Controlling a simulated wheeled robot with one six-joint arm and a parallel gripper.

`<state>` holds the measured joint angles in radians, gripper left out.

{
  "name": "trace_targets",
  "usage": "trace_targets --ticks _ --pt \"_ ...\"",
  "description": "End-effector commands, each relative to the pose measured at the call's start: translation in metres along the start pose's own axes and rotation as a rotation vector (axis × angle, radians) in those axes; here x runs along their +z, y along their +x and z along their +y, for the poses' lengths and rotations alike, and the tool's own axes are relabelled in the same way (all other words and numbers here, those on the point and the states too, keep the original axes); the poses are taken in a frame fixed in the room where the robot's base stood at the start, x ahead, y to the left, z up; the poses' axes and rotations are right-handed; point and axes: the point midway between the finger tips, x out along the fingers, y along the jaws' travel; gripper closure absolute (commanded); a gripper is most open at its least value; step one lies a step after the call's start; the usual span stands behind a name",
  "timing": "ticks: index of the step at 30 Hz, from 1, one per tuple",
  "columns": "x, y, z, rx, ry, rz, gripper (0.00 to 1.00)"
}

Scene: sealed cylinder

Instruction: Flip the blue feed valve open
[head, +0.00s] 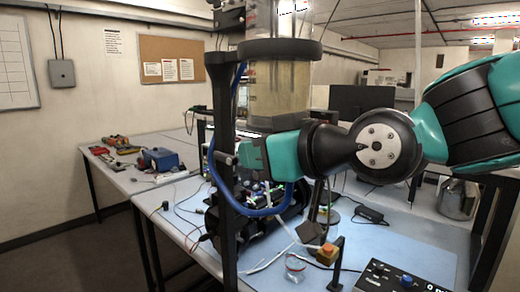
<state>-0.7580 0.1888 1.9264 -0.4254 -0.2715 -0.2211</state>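A tall clear cylinder (275,85) with pale yellowish contents stands in a dark clamp on a black upright post (222,110). A blue hose (238,208) loops along the post and curves below the cylinder. No blue valve lever can be made out; it may be hidden behind my arm. My gripper (243,156) is teal and dark, points left, and sits just below the cylinder, close to the post. Its fingers are seen side-on, so their opening and any contact are unclear. A small grey stub (224,158) shows at the post beside the gripper tip.
Dark equipment with cables (262,215) stands below the arm. A side table (130,185) holds tools.

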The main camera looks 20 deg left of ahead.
Motion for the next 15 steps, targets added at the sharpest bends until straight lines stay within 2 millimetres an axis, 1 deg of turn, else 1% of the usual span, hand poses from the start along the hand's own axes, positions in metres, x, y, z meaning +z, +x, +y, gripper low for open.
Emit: trace_targets --ticks 1,2,15 --pt "0.0002 0.0001 -0.0002 0.0 0.0 0.0 0.69" --pt "0.0002 0.0 -0.0002 0.0 0.0 0.0 0.62" --pt "0.0001 -0.0009 0.0003 0.0 0.0 0.002 0.62"
